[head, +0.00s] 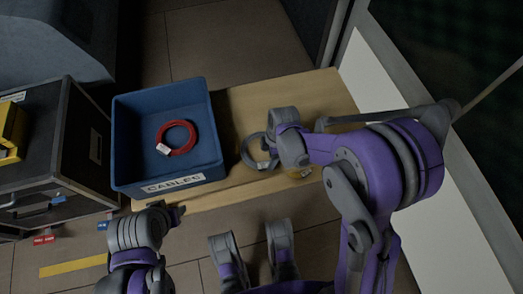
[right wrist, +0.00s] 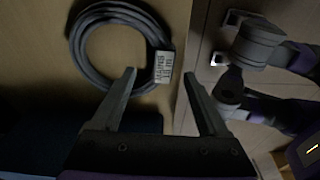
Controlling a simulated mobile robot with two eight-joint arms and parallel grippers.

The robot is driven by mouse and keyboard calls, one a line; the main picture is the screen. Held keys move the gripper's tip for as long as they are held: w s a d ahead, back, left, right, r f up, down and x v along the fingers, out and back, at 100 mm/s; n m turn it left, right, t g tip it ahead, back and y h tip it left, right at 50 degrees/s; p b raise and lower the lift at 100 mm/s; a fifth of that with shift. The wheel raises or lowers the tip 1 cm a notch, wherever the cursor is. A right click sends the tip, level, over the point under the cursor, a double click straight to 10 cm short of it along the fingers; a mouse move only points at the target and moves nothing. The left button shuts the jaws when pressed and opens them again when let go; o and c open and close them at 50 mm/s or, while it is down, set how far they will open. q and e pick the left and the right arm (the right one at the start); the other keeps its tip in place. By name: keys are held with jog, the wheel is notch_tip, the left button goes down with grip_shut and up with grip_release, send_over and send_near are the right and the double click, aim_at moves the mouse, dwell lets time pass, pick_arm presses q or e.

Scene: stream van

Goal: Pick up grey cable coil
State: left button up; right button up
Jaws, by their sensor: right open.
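The grey cable coil (head: 245,153) lies on the wooden table (head: 240,105), right of the blue bin, partly hidden by my right gripper in the head view. In the right wrist view the coil (right wrist: 79,48) is a dark grey ring with a white printed tag (right wrist: 164,67). My right gripper (right wrist: 160,75) is open, its two fingers apart on either side of the tag's lower end in the picture. I cannot tell whether they touch the coil. Nothing is held between them. My left gripper (head: 172,213) is near the table's front edge; its jaws are unclear.
A blue bin (head: 203,145) labelled CABLES stands on the table's left part and holds a red cable coil (head: 177,151). A black case (head: 65,150) stands to the left. A wall panel (head: 400,85) bounds the right. Bare table shows behind the coil.

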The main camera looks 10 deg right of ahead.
aim_at(266, 165)
jog(key=f, duration=0.1)
jog(key=f+b, duration=0.1)
jog(key=f, duration=0.1)
jog(key=a+f+b, duration=0.1)
jog(key=f, duration=0.1)
jog(key=shift+s+f, duration=0.1)
jog(key=shift+s, duration=0.1)
grip_shut()
dwell(0.3)
